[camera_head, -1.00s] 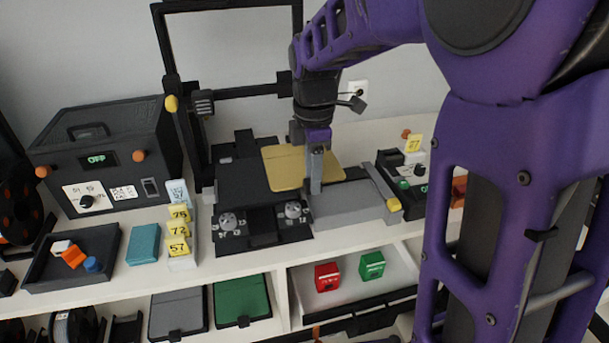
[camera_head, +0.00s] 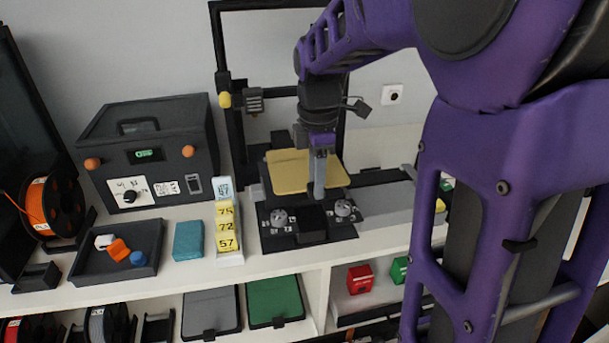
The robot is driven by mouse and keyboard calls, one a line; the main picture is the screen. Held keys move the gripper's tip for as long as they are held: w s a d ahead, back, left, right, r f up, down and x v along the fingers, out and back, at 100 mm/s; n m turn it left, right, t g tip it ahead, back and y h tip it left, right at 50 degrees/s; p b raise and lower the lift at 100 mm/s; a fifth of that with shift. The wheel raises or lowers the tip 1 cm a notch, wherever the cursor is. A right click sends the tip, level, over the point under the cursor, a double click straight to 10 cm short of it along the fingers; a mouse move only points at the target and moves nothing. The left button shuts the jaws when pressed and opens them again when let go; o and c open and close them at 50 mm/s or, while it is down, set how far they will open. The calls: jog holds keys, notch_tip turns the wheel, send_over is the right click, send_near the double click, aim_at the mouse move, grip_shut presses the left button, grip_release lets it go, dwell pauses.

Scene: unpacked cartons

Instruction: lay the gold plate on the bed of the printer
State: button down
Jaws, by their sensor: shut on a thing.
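The gold plate (camera_head: 287,172) is in my gripper (camera_head: 319,192), which is shut on its right front part. The plate looks roughly level and lies over the dark bed area of the printer (camera_head: 222,83). The plate covers most of the bed, so I cannot tell whether it touches the bed or hovers above it. The printer has a tall black frame, a base with two grey knobs in front, and a yellow-capped part on its left post. My arm hides the right side of the frame.
A black box with a lit display (camera_head: 150,155) stands left of the printer. Yellow number tags (camera_head: 227,228), a teal block (camera_head: 188,241) and a dark tray (camera_head: 90,265) with small blocks lie in front. A grey slab (camera_head: 385,208) lies right of the printer.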

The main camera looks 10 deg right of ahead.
aim_at(310, 183)
jog(key=shift+a, duration=0.45)
jog(key=shift+w+f+b, duration=0.95)
jog(key=shift+w+f, duration=0.15)
jog(key=shift+f, duration=0.25)
jog(key=shift+w+r, duration=0.1)
jog(key=shift+w, duration=0.05)
jog(key=shift+w+p, duration=0.15)
jog(key=shift+p, duration=0.3)
jog(key=shift+f, duration=0.3)
jog(key=shift+f+b, duration=0.75)
jog(key=shift+f, duration=0.15)
jog(key=shift+c, duration=2.2)
grip_release()
